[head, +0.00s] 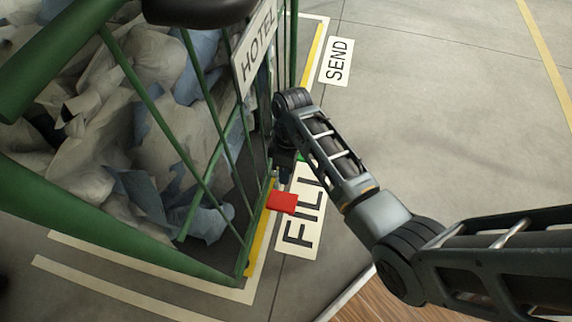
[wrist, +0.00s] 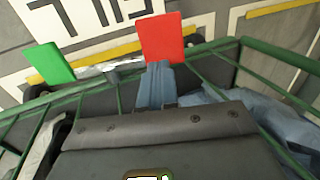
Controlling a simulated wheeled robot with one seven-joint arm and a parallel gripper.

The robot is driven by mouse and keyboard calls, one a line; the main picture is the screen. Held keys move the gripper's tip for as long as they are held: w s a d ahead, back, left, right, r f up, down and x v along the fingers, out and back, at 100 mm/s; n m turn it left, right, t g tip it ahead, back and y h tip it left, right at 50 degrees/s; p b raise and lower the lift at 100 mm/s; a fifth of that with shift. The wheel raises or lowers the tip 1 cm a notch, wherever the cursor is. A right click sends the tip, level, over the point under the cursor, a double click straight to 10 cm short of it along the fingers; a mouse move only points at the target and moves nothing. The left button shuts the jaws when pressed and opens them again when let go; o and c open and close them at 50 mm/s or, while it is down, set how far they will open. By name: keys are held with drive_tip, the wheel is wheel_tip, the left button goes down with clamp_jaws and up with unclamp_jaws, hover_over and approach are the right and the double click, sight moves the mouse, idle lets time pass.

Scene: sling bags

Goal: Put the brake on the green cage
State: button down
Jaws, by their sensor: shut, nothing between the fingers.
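The green cage (head: 118,240) stands at the left, filled with grey and bluish cloth bags and carrying a HOTEL sign. A red pedal (head: 281,202) sticks out low from its right side; it also shows in the wrist view (wrist: 161,38). A green pedal (wrist: 48,65) sits left of it in the wrist view; only a sliver of it shows beside my arm in the head view. My gripper (head: 285,176) is shut and empty, pointing down beside the cage just above the red pedal. In the wrist view its fingertips (wrist: 157,70) overlap the red pedal's lower edge; I cannot tell whether they touch.
The cage stands within white and yellow floor lines. A FILL floor label (head: 302,225) lies beside the pedals and a SEND label (head: 336,61) farther off. Open grey floor (head: 440,110) lies to the right. A wooden floor strip (head: 360,300) is at the bottom.

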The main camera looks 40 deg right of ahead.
sight(282, 203)
drive_tip(key=b+x, duration=0.3)
drive_tip(key=x, duration=0.4)
drive_tip(key=shift+f, duration=0.15)
drive_tip(key=shift+s+a, duration=0.1)
drive_tip(key=shift+s+a+f+t+h+p, duration=0.35)
drive_tip(key=shift+f+t+h+p, duration=0.25)
drive_tip(key=shift+h+p, duration=0.3)
drive_tip(key=shift+s+a+f+t+h+p, duration=0.2)
drive_tip(key=shift+f+t+h+p, duration=0.15)
drive_tip(key=shift+f, duration=0.2)
drive_tip(key=shift+s+a+f+t+h+p, duration=0.1)
drive_tip(key=shift+a+f+t+h+p, duration=0.15)
drive_tip(key=shift+f+h, duration=0.25)
drive_tip(key=shift+s+a+f+t+h, duration=0.1)
drive_tip(key=shift+f+t+h, duration=0.3)
drive_tip(key=shift+f, duration=0.5)
drive_tip(key=shift+a+f+t+h, duration=0.15)
drive_tip(key=shift+f+t+h, duration=0.2)
drive_tip(key=shift+f, duration=0.6)
drive_tip(key=shift+s+f+b, duration=0.1)
drive_tip(key=shift+f+b, duration=0.1)
drive_tip(key=shift+b, duration=0.1)
drive_tip(key=shift+r, duration=0.1)
